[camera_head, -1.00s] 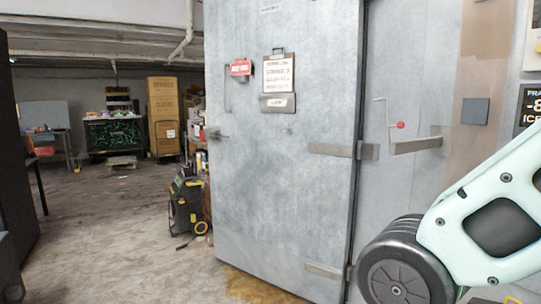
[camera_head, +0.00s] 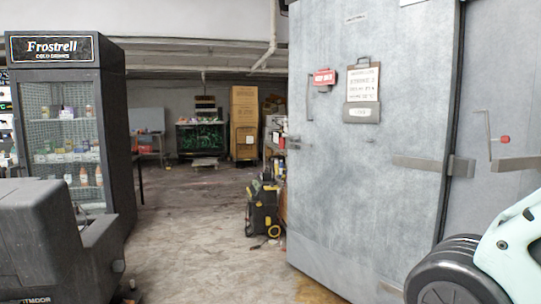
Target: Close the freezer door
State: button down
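The grey metal freezer door (camera_head: 350,170) fills the right half of the head view. It carries a red tag, a clipboard and a metal strap hinge (camera_head: 430,165) on its right side. A handle (camera_head: 293,142) shows at its left edge. To the right of the hinge is another grey panel (camera_head: 500,110) with a red-knobbed lever (camera_head: 504,139). Part of my arm shows at the lower right, in front of that panel. My gripper is out of view.
A black Frostrell drinks cooler (camera_head: 70,130) stands at left, with a dark grey machine (camera_head: 60,240) in front of it. A black and yellow wheeled unit (camera_head: 262,207) stands beside the door's left edge. The concrete floor (camera_head: 200,230) between is open.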

aim_at(364, 205)
jog(key=i+u, duration=0.2)
jog(key=i, duration=2.9)
jog(key=i+j+z, duration=0.15)
jog(key=i, duration=0.45)
jog(key=i+j+z, duration=0.2)
jog(key=i, duration=0.35)
jog(key=i+l, duration=0.05)
jog(key=l, duration=0.05)
